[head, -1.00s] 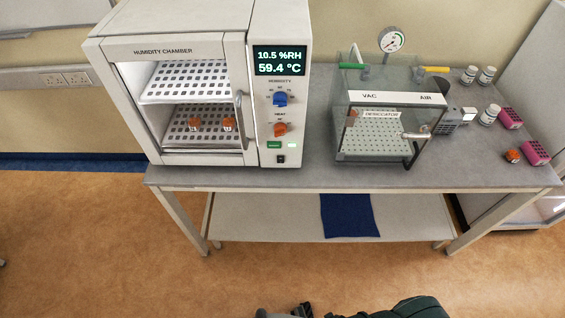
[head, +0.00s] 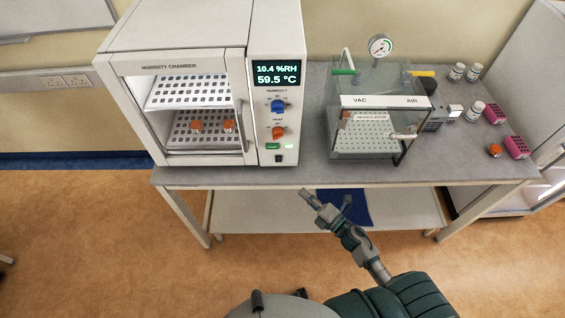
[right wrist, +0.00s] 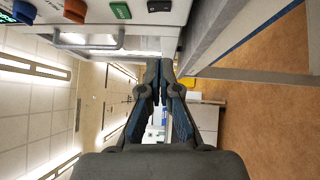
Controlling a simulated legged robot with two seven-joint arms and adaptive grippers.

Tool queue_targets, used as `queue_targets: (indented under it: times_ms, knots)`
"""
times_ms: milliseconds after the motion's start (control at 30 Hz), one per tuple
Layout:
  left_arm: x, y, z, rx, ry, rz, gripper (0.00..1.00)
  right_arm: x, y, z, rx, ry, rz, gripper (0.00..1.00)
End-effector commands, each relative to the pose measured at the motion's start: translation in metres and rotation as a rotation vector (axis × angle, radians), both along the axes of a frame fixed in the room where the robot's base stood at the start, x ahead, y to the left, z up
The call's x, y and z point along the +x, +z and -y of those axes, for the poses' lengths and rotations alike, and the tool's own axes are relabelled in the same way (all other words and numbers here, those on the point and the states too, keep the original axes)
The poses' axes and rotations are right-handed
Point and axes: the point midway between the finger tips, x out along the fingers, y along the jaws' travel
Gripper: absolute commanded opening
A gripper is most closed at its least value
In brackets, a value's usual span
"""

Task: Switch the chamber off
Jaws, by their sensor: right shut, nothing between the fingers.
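The humidity chamber (head: 180,67) stands on the left of the bench with its door shut. Its display (head: 278,75) is lit and reads 10.4 %RH and 59.5 °C. Below are a blue humidity knob (head: 278,106), an orange heat knob (head: 278,132), a green button (head: 272,146), a lit pale green lamp (head: 289,146) and a black switch (head: 278,158). The switch (right wrist: 160,6) and green button (right wrist: 120,11) also show in the right wrist view. My right gripper (head: 307,195) is shut and empty, in front of the bench edge and below the switch, apart from the panel. My left gripper is out of view.
A clear desiccator (head: 372,145) with a gauge (head: 380,46) stands right of the chamber. White bottles (head: 474,111) and pink racks (head: 516,147) are at the bench's right end. Orange-capped containers (head: 197,126) sit inside the chamber. A blue cloth (head: 357,209) lies on the lower shelf.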

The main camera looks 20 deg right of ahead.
Motion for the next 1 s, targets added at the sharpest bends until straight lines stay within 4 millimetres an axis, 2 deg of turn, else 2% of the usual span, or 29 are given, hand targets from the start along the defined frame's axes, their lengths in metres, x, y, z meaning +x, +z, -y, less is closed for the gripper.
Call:
queue_targets:
  times_ms: [100,367,533,667,1000]
  knots:
    - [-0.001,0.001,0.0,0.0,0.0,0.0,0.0,-0.001,0.008,-0.003,-0.019,0.015,0.024,0.0]
    - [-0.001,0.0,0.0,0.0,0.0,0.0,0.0,-0.001,0.007,-0.003,-0.017,0.014,0.023,0.0]
    - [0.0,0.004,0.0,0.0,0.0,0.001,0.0,0.008,0.01,-0.008,-0.015,0.014,0.024,0.0]
    - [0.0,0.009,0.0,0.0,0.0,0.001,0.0,0.027,0.013,-0.018,-0.014,0.013,0.024,0.0]
    - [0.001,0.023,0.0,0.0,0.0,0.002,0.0,0.09,0.019,-0.053,-0.014,0.013,0.022,0.0]
